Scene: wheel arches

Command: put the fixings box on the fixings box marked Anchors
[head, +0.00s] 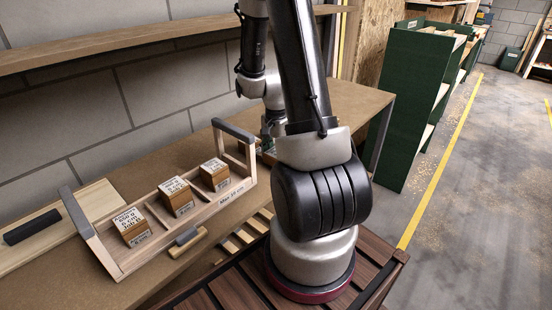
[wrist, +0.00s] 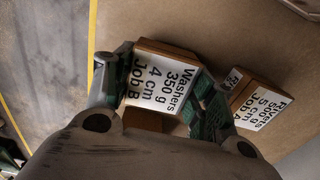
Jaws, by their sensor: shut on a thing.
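In the wrist view my gripper (wrist: 163,82) is shut on a brown fixings box (wrist: 160,75) with a white label reading Washers, 350 g, 4 cm, Job B. Its green-grey fingers lie on two opposite sides of the box. In the head view my gripper (head: 267,143) is mostly hidden behind my arm, over the bench near the tray's far end. The fixings box marked Anchors (head: 131,227) stands upright at the near left end of the wooden tray (head: 232,196), its top clear. My gripper is well apart from it.
Two more labelled boxes, a middle one (head: 177,197) and a right one (head: 215,175), stand in the tray, which has raised end handles. A Rivets box (wrist: 259,105) is close right of the held box in the wrist view. A shelf (head: 120,45) overhangs the bench's back.

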